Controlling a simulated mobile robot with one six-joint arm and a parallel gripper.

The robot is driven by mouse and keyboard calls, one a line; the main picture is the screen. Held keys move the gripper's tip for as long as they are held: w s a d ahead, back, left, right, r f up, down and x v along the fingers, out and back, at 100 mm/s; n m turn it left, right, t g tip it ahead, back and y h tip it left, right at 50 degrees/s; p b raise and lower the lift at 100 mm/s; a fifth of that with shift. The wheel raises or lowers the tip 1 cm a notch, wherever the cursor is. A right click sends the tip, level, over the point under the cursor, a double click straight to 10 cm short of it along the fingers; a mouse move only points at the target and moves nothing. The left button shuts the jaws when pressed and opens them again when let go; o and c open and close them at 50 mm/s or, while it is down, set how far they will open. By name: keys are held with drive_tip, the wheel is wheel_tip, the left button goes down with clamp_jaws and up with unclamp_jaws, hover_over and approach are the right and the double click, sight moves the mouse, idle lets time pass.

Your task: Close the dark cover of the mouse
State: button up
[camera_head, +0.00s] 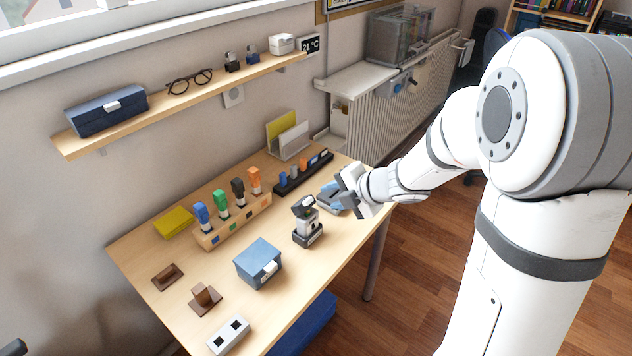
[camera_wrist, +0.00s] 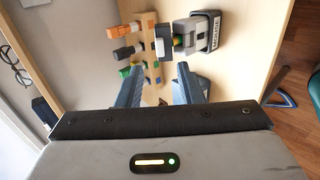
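A small grey-white device on a dark base, which I take to be the mouse (camera_head: 306,226), stands upright on the table. Its dark cover (camera_head: 302,206) sits tilted at the top. In the wrist view the mouse (camera_wrist: 185,36) lies sideways in the upper middle, with a dark flap-like part at its left end and a green-orange band beside it. My gripper (camera_head: 336,197) is just right of and behind the mouse in the head view, apart from it. Its blue fingers (camera_wrist: 159,88) are spread, with nothing held between them.
A wooden rack (camera_head: 235,221) with coloured upright pieces stands left of the mouse. A blue box (camera_head: 257,263) is in front, and a dark tray (camera_head: 303,173) with small pieces lies behind. Brown pieces (camera_head: 205,298) and a white socket block (camera_head: 229,335) are near the front left.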

sight(309, 202)
drive_tip(key=b+x, duration=0.1)
drive_tip(key=x, duration=0.7)
drive_tip(key=shift+s+a+r+b, duration=0.1)
drive_tip(key=shift+s+a+b, duration=0.1)
drive_tip(key=shift+b, duration=0.2)
drive_tip(key=shift+d, duration=0.1)
